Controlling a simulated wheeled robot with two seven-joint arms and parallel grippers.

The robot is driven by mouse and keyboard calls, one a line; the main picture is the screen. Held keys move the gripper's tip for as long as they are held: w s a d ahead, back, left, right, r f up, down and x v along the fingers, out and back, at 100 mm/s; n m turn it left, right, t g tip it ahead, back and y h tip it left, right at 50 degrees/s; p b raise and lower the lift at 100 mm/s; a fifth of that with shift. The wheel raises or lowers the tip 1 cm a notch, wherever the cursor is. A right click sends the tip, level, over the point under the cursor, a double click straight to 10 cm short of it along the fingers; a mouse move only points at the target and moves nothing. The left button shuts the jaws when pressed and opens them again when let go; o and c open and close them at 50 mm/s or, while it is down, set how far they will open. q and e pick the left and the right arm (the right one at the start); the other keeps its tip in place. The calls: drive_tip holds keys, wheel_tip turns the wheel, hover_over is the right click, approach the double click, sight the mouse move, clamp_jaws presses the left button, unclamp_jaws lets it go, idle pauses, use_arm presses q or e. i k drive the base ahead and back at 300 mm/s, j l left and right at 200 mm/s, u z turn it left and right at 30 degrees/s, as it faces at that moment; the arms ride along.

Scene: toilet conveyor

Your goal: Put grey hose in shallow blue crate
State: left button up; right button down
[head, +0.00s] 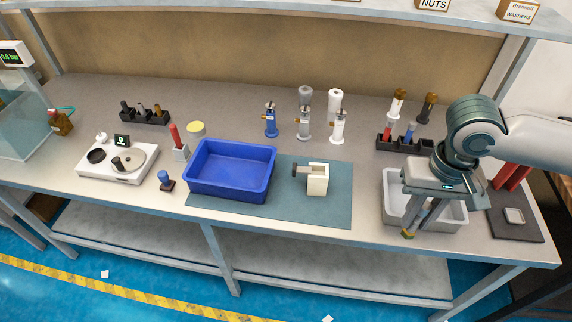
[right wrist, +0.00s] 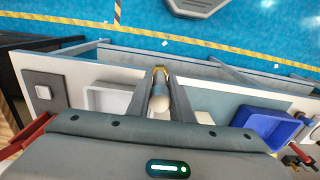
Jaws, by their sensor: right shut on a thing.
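The shallow blue crate (head: 232,190) stands empty near the front of the bench, left of centre. It also shows at the right of the right wrist view (right wrist: 262,124). My right gripper (head: 416,214) is over the front edge of the grey bin, well to the right of the blue crate. It is shut on a pale grey rod-like piece with a brass-coloured end, which looks like the grey hose (right wrist: 160,101); in the head view mostly its brass end shows below the fingers. My left gripper is not in view.
The grey bin (head: 459,215) stands under my right arm, its inside partly hidden. A cream block fixture (head: 318,180) stands on the teal mat (head: 300,210) between bin and crate. Upright valve-like parts (head: 304,122) stand behind. A dark-handled stamp (head: 166,181) is left of the crate.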

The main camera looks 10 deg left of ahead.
sight(234, 176)
drive_tip(key=i+u, duration=0.2)
drive_tip(key=u, duration=0.3)
drive_tip(key=i+l+u, duration=0.15)
drive_tip(key=u, duration=0.3)
drive_tip(key=i+l+u, duration=0.2)
drive_tip(key=u, duration=0.3)
drive_tip(key=i+l+u, duration=0.15)
drive_tip(key=u, duration=0.35)
drive_tip(key=l, duration=0.1)
